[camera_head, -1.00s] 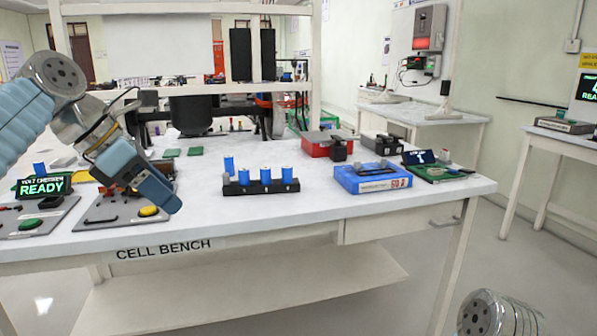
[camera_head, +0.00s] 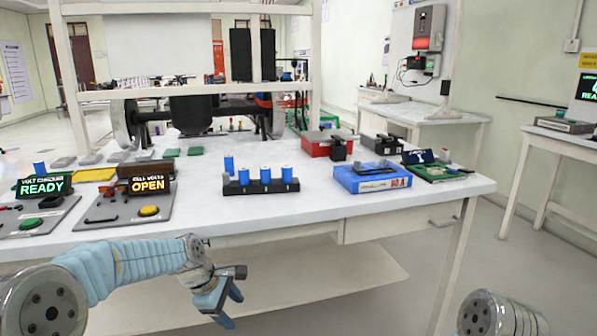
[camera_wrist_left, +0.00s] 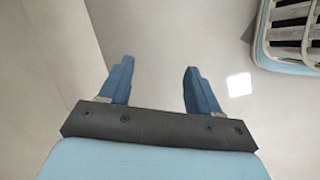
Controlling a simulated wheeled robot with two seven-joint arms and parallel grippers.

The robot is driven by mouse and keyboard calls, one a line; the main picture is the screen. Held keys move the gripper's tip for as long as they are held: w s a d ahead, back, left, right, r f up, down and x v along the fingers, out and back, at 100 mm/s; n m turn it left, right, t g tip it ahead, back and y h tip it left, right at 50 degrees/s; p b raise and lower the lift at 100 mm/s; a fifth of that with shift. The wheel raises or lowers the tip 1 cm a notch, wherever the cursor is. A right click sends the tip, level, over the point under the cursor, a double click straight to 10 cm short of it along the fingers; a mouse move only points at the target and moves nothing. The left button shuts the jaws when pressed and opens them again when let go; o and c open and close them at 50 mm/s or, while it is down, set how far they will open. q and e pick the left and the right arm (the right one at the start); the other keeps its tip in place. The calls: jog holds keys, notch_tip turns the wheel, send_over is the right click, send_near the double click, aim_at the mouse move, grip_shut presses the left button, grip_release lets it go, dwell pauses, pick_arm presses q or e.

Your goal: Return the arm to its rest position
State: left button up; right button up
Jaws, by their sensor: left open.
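My left arm (camera_head: 135,262) reaches in from the left, low in front of the bench. My left gripper (camera_head: 233,302) is below the front edge of the bench top, apart from it, with its fingers pointing down and to the right. In the left wrist view the two blue fingers of the left gripper (camera_wrist_left: 158,88) stand apart with nothing between them. Pale floor shows beyond them. Part of my right arm (camera_head: 500,315) shows at the bottom right of the head view; its gripper is out of frame.
The cell bench (camera_head: 260,215) carries a black holder (camera_head: 262,188) with several blue cells, a blue box (camera_head: 372,178), a red box (camera_head: 318,148), and two testers with displays (camera_head: 45,187) (camera_head: 146,184). A lower shelf (camera_head: 330,270) lies behind the gripper. Floor at right is clear.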

pick_arm(q)
jog(key=s+d+f+m+g, duration=0.1)
jog(key=s+f+m, duration=0.15)
jog(key=f, duration=0.55)
jog(key=s+f+m, duration=0.2)
jog(key=s+f, duration=0.1)
jog(key=f, duration=0.4)
jog(key=s+d+f+m, duration=0.2)
jog(key=s+f+m, duration=0.2)
jog(key=s+f, duration=0.3)
jog(key=s+d+f+m+g, duration=0.1)
jog(key=s+f+m, duration=0.4)
jog(key=s, duration=1)
jog(key=x, duration=0.3)
jog(key=shift+d, duration=0.25)
jog(key=shift+s, duration=0.1)
